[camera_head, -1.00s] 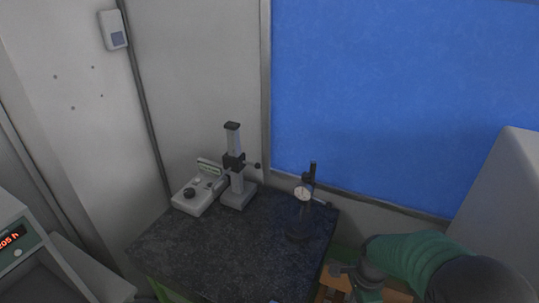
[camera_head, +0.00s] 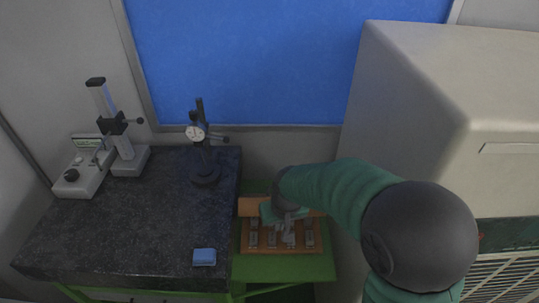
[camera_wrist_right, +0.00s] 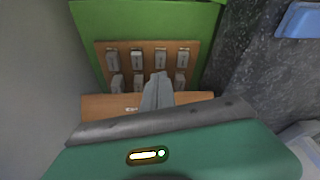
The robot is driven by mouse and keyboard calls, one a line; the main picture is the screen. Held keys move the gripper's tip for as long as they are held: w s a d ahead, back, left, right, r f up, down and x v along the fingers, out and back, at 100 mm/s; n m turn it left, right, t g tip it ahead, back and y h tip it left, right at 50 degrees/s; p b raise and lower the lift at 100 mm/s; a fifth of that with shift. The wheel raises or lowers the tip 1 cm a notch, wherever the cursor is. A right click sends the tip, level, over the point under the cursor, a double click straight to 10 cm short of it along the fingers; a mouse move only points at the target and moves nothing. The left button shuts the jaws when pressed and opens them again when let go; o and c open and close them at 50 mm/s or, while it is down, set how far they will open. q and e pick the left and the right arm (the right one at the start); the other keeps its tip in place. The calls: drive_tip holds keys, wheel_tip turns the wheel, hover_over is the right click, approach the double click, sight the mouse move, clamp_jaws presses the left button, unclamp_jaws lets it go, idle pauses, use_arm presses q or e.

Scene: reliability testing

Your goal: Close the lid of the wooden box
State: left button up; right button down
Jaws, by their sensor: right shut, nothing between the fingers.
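The wooden box (camera_head: 248,247) sits on a green shelf and holds several grey metal blocks in rows. Its lid (camera_head: 250,207) stands open along the back side. In the right wrist view the box (camera_wrist_right: 104,62) and its blocks lie ahead of the fingers, and part of the lid (camera_wrist_right: 98,104) shows nearer the wrist. My right gripper (camera_head: 288,240) reaches in from the right over the lid and box and hides part of both. Its fingers (camera_wrist_right: 160,76) are shut and empty, above the blocks; contact cannot be told. My left gripper is not in view.
A dark stone table (camera_head: 130,235) stands left of the shelf (camera_head: 300,268), with a blue block (camera_head: 204,257), a dial gauge stand (camera_head: 203,165) and a grey column instrument (camera_head: 118,130). A large beige cabinet (camera_head: 430,110) stands close on the right.

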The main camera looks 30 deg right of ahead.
drive_tip(key=w+d+r+m+h+p, duration=0.1)
drive_tip(key=w+d+r+m+p, duration=0.2)
drive_tip(key=w+r, duration=0.4)
drive_tip(key=w+d+r+p, duration=0.3)
drive_tip(key=w+d+r, duration=0.2)
drive_tip(key=w+r, duration=0.15)
drive_tip(key=f+p, duration=0.2)
drive_tip(key=f, duration=0.1)
drive_tip(key=f+p, duration=0.2)
drive_tip(key=f, duration=0.2)
drive_tip(key=f+p, duration=0.2)
drive_tip(key=f, duration=0.2)
drive_tip(key=shift+w+d+f, duration=0.15)
drive_tip(key=shift+d+f, duration=0.1)
drive_tip(key=shift+s+a, duration=0.1)
drive_tip(key=shift+s, duration=0.15)
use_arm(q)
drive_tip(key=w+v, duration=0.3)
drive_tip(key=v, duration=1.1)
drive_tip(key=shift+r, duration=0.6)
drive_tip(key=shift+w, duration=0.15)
use_arm(e)
drive_tip(key=shift+w+a+f, duration=0.1)
drive_tip(key=shift+w, duration=0.05)
